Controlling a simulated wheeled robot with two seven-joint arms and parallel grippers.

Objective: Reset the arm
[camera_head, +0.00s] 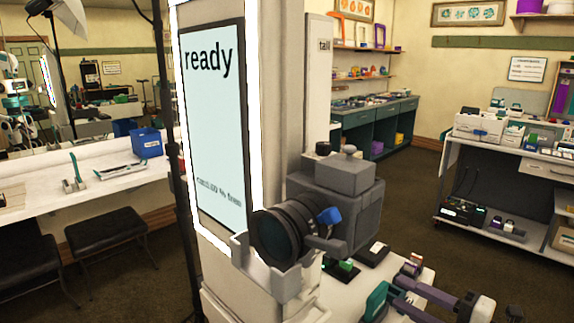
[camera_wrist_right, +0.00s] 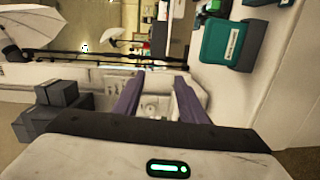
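My right gripper (camera_head: 396,293) reaches in low at the right of the head view, over a white surface (camera_head: 400,262) beside the booth. In the right wrist view its two purple fingers (camera_wrist_right: 160,80) stand apart, with nothing between them. The gripper is open and empty. A teal object (camera_head: 377,301) is close to its fingertips in the head view; I cannot tell if they touch. My left gripper is not in view.
A grey camera (camera_head: 345,205) with a black lens stands out from the white booth column (camera_head: 276,100), left of my right gripper. A loaded cart (camera_head: 505,160) stands at right. Dark floor lies between.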

